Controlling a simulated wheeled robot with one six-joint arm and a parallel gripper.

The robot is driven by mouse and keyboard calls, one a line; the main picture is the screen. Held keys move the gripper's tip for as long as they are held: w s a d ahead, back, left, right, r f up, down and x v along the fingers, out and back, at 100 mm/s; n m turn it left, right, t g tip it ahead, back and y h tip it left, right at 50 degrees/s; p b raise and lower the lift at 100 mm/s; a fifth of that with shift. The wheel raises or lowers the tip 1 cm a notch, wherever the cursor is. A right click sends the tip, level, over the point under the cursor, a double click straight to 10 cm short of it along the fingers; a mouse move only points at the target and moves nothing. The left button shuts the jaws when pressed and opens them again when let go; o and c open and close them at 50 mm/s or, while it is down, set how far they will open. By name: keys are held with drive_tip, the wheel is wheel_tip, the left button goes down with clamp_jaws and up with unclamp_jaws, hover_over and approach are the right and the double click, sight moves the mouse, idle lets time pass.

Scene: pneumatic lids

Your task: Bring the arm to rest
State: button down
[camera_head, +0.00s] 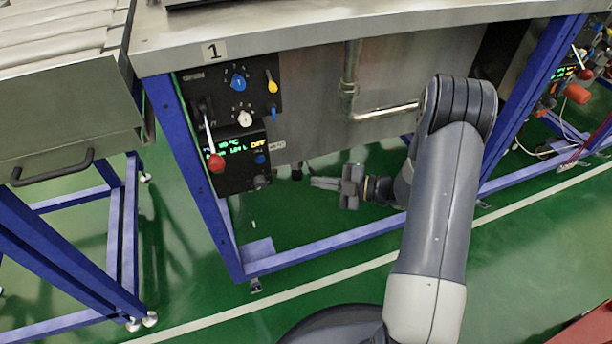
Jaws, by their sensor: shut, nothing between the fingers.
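My arm reaches up from the bottom of the head view and bends at a dark elbow in front of the steel bench (440,28). Its forearm folds back down and to the left. My gripper (312,183) points left, below the bench front and to the right of the control panel (262,84). Its fingers are together, with nothing seen between them. The gripper looks apart from the panel, though its exact depth is hard to tell. The lever with a red knob (216,163) hangs on the panel's left side.
Blue frame legs (190,160) and a low blue rail (325,243) stand around the gripper. A bent pipe (349,90) runs between the panel and my elbow. A steel unit with a handle (52,168) stands at left. Green floor (290,215) is open below the gripper.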

drive_tip(key=shift+s+d, duration=0.25)
drive_tip(key=shift+d, duration=0.4)
